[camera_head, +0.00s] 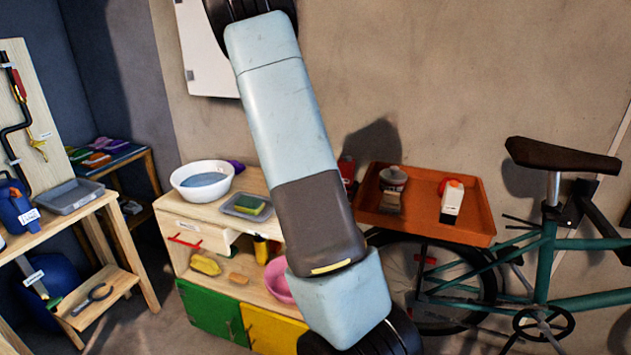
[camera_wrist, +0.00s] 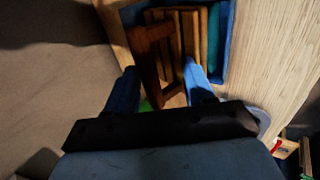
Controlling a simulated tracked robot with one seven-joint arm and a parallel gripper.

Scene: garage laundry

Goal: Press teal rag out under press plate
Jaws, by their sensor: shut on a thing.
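In the wrist view my gripper (camera_wrist: 160,70) has its two blue fingers on either side of a dark red-brown wooden piece (camera_wrist: 146,55), and it is shut on it. This piece lies over or against several light wooden slats (camera_wrist: 187,30) in a blue-rimmed container (camera_wrist: 226,40). A teal strip (camera_wrist: 213,36) shows beside the slats; it may be the rag, mostly hidden. I cannot tell for certain which part is the press plate. In the head view my arm crosses the middle and my gripper is out of the picture.
A workbench holds a white basin (camera_head: 202,181) of water and a grey tray (camera_head: 246,206) with a sponge. A side bench (camera_head: 60,235) is left. A pale wood surface (camera_wrist: 270,60) borders the container.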

